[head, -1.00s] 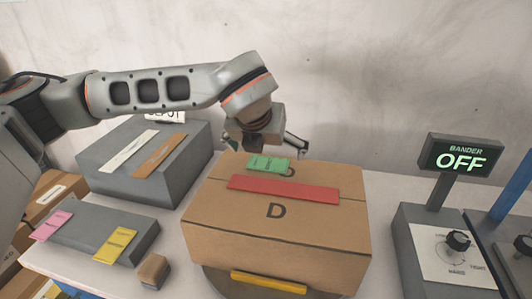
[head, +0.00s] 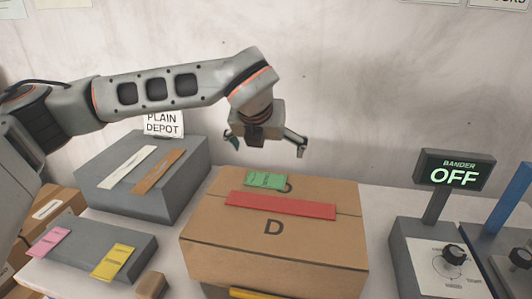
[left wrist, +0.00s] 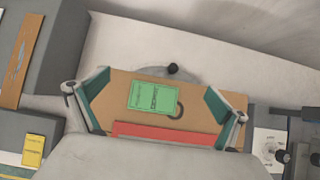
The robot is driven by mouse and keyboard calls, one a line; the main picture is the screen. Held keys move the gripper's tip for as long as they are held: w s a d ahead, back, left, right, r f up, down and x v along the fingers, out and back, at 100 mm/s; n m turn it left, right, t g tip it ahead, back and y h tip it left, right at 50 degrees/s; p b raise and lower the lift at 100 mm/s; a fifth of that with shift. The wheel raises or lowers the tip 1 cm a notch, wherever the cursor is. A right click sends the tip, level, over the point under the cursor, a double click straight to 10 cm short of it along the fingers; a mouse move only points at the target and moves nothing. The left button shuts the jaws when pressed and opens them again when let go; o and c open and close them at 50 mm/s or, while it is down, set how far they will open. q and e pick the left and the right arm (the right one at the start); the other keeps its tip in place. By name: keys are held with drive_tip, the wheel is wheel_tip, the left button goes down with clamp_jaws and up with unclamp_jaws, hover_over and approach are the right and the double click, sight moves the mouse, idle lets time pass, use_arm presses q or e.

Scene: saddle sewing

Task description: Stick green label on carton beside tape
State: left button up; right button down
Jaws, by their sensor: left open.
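The carton (head: 270,255) stands on the table, marked with a letter D. A strip of red tape (head: 281,206) lies across its top. The green label (head: 266,180) lies on the carton top just behind the tape, near its left part, and partly beside a second printed letter. In the left wrist view the green label (left wrist: 153,98) lies flat on the carton, apart from the red tape (left wrist: 165,133). My left gripper (head: 266,146) is open and empty above the back of the carton, clear of the label. My right gripper is not in view.
A grey block with white and brown strips (head: 141,168) and a plain depot sign (head: 162,123) stands at the left. A lower grey block holds pink (head: 49,242) and yellow (head: 113,261) labels. The bander panel (head: 455,174) at the right reads OFF.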

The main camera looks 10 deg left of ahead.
use_arm(q)
drive_tip(key=shift+w+r, duration=0.75)
drive_tip(key=shift+w, duration=0.05)
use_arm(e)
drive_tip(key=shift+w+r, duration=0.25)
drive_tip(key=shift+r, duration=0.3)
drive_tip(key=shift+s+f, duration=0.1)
use_arm(q)
wheel_tip(320, 180, up, 6)
drive_tip(key=p, duration=0.3)
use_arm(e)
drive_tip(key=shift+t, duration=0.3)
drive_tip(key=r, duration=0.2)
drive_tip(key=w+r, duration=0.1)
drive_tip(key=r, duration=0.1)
